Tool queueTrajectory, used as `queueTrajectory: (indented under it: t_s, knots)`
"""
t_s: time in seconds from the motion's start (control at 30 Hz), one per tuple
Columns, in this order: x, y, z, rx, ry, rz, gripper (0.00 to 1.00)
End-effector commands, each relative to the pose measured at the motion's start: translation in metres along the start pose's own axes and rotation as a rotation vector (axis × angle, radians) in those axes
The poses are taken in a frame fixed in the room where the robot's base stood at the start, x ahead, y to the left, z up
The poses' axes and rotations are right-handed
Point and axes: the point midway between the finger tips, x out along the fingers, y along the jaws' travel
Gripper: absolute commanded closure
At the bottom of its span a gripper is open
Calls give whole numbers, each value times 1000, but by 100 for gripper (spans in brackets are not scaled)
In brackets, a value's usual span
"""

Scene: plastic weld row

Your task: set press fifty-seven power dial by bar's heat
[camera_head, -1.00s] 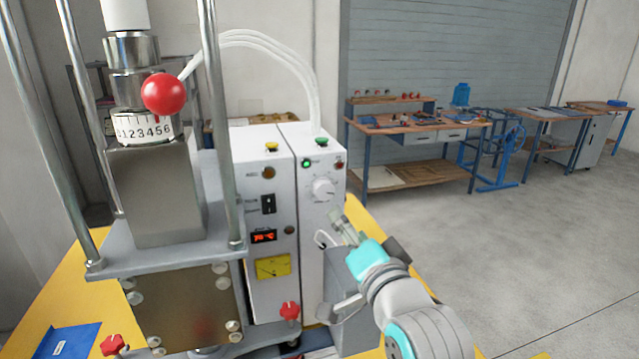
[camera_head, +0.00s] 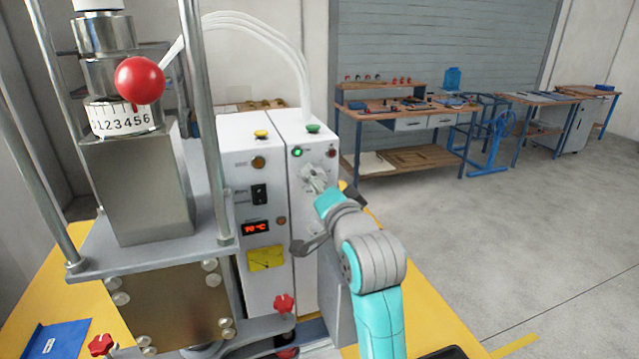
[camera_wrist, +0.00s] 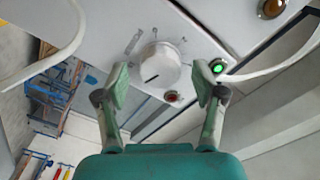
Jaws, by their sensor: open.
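The power dial (camera_wrist: 158,66) is a white round knob with a dark pointer line, on the white front panel of the press's control box (camera_head: 262,205). In the wrist view my gripper (camera_wrist: 165,78) is open, one finger on each side of the dial. I cannot tell whether they touch it. A red-lit temperature display (camera_head: 256,228) shows digits ending in °C, too small to read surely. The press (camera_head: 145,195) stands at left, with a numbered scale (camera_head: 122,120).
A green light (camera_wrist: 217,66) and a red button (camera_wrist: 171,97) sit near the dial. A red ball lever (camera_head: 139,80) and steel columns stand left. White hoses (camera_head: 285,45) arch above the box. Workbenches (camera_head: 420,108) are far behind, with open floor at right.

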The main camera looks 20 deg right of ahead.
Motion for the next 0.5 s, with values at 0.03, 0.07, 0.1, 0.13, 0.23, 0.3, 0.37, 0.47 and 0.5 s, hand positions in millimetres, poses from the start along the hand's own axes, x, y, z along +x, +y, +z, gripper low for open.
queueTrajectory:
  t_s: [0.03,0.07,0.1,0.13,0.23,0.3,0.37,0.47,0.5]
  knots:
    - [2,0,0,0,0,0,31]
    - [3,0,0,0,0,0,31]
    - [4,0,0,0,0,0,31]
    - [4,0,0,0,0,0,31]
    - [5,0,0,0,0,0,31]
    - [5,0,0,0,0,0,31]
    - [5,0,0,0,0,0,34]
    - [4,0,0,0,0,0,59]
    - [4,0,0,0,0,0,69]
